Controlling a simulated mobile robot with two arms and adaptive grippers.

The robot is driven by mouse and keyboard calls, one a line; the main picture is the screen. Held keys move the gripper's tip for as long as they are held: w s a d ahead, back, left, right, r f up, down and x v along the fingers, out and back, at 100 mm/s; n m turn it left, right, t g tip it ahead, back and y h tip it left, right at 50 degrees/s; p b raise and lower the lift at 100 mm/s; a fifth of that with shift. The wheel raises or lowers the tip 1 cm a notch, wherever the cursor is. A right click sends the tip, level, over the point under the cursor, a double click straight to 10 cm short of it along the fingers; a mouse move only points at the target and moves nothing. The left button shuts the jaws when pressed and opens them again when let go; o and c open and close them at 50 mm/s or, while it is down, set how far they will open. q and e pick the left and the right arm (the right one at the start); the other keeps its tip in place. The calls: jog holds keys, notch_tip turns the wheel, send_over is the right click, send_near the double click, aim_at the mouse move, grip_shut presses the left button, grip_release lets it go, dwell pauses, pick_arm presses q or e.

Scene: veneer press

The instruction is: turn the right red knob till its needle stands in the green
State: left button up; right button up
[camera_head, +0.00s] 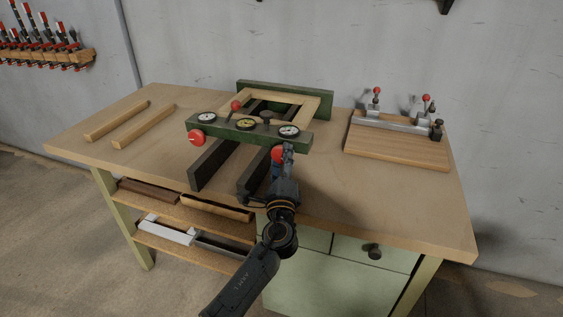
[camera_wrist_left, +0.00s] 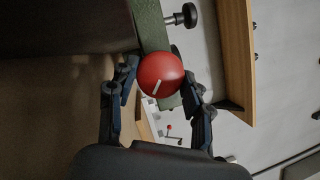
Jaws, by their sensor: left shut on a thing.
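The right red knob (camera_head: 276,154) sits on the front of the green press beam (camera_head: 222,134), partly hidden by my left gripper (camera_head: 286,152). In the left wrist view the red knob (camera_wrist_left: 160,74) shows a white mark line and lies between the two fingers of my left gripper (camera_wrist_left: 161,80), which is shut on it. The right dial (camera_head: 289,131) is on top of the beam above this knob; its needle is too small to read. The left red knob (camera_head: 196,138) is at the beam's other end. My right gripper is in neither view.
A left dial (camera_head: 206,117) and a yellowish middle dial (camera_head: 246,124) share the beam. A wooden frame (camera_head: 314,106) lies behind it. Two wooden strips (camera_head: 145,126) lie at the left, a clamp board (camera_head: 397,146) at the right. The bench (camera_head: 390,205) is clear at front right.

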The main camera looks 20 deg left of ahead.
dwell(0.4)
pick_arm(q)
jog(key=o, duration=0.9)
jog(key=shift+s+f, duration=0.1)
jog(key=v, duration=1.1)
jog(key=shift+s, duration=0.35)
jog(key=shift+d, duration=0.15)
